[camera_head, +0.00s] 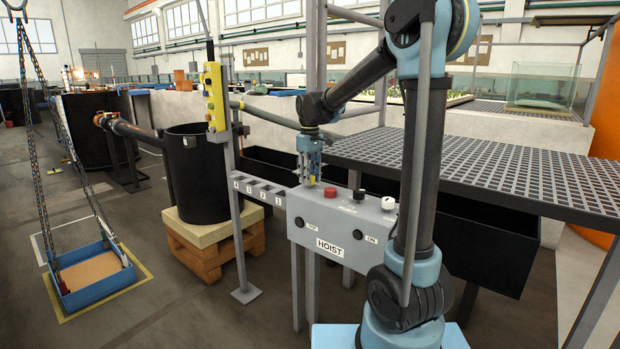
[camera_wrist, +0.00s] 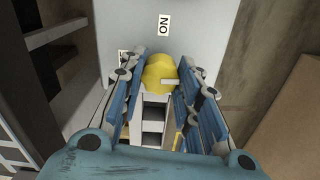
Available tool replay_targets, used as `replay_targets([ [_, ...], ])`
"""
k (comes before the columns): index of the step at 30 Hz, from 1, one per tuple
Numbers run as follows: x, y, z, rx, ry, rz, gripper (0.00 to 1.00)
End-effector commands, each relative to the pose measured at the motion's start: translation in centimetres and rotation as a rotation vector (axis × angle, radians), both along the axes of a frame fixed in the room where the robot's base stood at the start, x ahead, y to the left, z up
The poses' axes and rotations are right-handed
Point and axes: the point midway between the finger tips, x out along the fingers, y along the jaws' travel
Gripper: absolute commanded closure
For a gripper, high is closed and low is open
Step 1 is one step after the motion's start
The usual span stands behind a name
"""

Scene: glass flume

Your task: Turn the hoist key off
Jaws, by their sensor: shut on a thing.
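The grey hoist box (camera_head: 340,232) stands on posts in the middle of the head view, with a HOIST label on its front. My gripper (camera_head: 311,178) points down at the left end of its top. In the wrist view my gripper (camera_wrist: 161,78) has its blue fingers on both sides of a round yellow key head (camera_wrist: 158,70) and is shut on it. A pale tab on the key head points right in that view. An ON label (camera_wrist: 164,24) lies above the key; a second label (camera_wrist: 122,57) is mostly hidden by the left finger.
A red button (camera_head: 330,192), a black knob (camera_head: 359,194) and a white knob (camera_head: 388,203) stand on the box top. A numbered slotted rack (camera_head: 258,189) adjoins its left side. A metal grating (camera_head: 500,165) lies right and behind. A blue tray (camera_head: 95,283) hangs on chains far left.

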Motion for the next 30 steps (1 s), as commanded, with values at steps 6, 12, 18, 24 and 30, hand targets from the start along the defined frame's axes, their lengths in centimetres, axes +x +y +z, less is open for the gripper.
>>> replay_targets([
  [6,0.50,0.22,0.20,0.004,-0.009,-0.055,0.94],
  [12,0.51,0.20,0.22,0.004,-0.009,-0.070,0.94],
  [18,0.53,0.19,0.23,0.004,-0.009,-0.071,0.94],
  [24,0.53,0.19,0.23,0.004,-0.009,-0.070,0.49],
  [30,0.33,0.12,0.15,0.002,-0.006,-0.070,0.49],
])
